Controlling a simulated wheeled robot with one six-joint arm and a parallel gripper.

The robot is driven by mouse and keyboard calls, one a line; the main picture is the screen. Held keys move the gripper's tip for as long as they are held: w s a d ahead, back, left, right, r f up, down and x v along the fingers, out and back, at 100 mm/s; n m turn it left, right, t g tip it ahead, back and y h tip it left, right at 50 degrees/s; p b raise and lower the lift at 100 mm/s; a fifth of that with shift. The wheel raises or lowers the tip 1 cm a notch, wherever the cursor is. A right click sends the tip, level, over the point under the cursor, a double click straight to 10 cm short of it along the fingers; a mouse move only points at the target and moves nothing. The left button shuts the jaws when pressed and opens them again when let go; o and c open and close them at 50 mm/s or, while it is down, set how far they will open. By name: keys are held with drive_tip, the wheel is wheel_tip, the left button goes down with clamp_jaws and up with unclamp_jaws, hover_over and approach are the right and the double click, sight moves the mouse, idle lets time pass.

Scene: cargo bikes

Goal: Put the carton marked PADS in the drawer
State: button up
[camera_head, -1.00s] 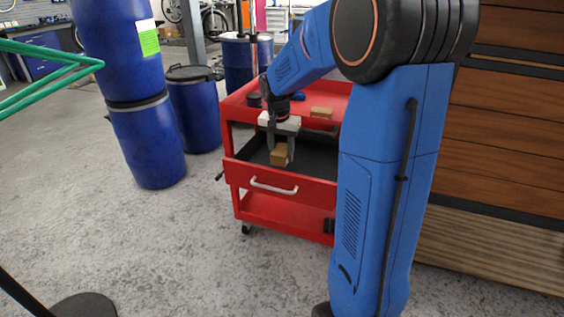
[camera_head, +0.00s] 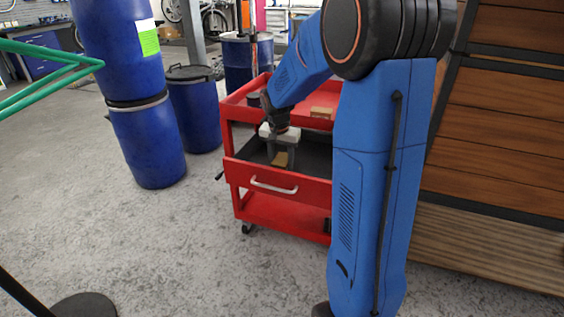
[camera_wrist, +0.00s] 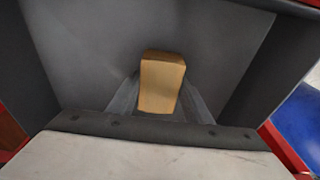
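A small brown carton (camera_head: 280,159) is between the fingers of my gripper (camera_head: 282,163), inside the open drawer (camera_head: 310,190) of the red cart. In the wrist view the carton (camera_wrist: 161,82) sits between the two grey fingers, which appear to press on its sides, with the dark drawer floor (camera_wrist: 85,45) close behind it. I cannot tell whether its underside touches the floor. No marking is readable on the carton.
Another brown box (camera_head: 322,112) and a dark round item (camera_head: 254,99) lie on the cart's red top tray (camera_head: 236,110). Blue barrels (camera_head: 148,140) stand to the left. A wooden-slatted structure (camera_head: 500,150) is at the right. The drawer around the carton looks empty.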

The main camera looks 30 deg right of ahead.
sight(280, 162)
drive_tip(key=shift+o, duration=0.8)
drive_tip(key=shift+s+a+f, duration=0.1)
drive_tip(key=shift+s+f, duration=0.05)
drive_tip(key=shift+f, duration=0.2)
drive_tip(key=shift+s, duration=0.1)
drive_tip(key=shift+f, duration=0.1)
wheel_tip(280, 162, up, 12)
drive_tip(key=a, duration=0.1)
drive_tip(key=s+a+r+n+t, duration=0.15)
drive_tip(key=s+a, duration=0.25)
drive_tip(key=s, duration=0.4)
drive_tip(key=s+a+r+n, duration=0.2)
drive_tip(key=s+a+n, duration=0.15)
drive_tip(key=s, duration=0.35)
drive_tip(key=s+a+f+n+t, duration=0.1)
drive_tip(key=s+a+f+n, duration=0.1)
drive_tip(key=s, duration=0.6)
drive_tip(key=s+a+f+n+t+y, duration=0.1)
drive_tip(key=s+a+f+n, duration=0.2)
drive_tip(key=s, duration=0.5)
drive_tip(key=shift+a, duration=0.6)
drive_tip(key=shift+c, duration=0.2)
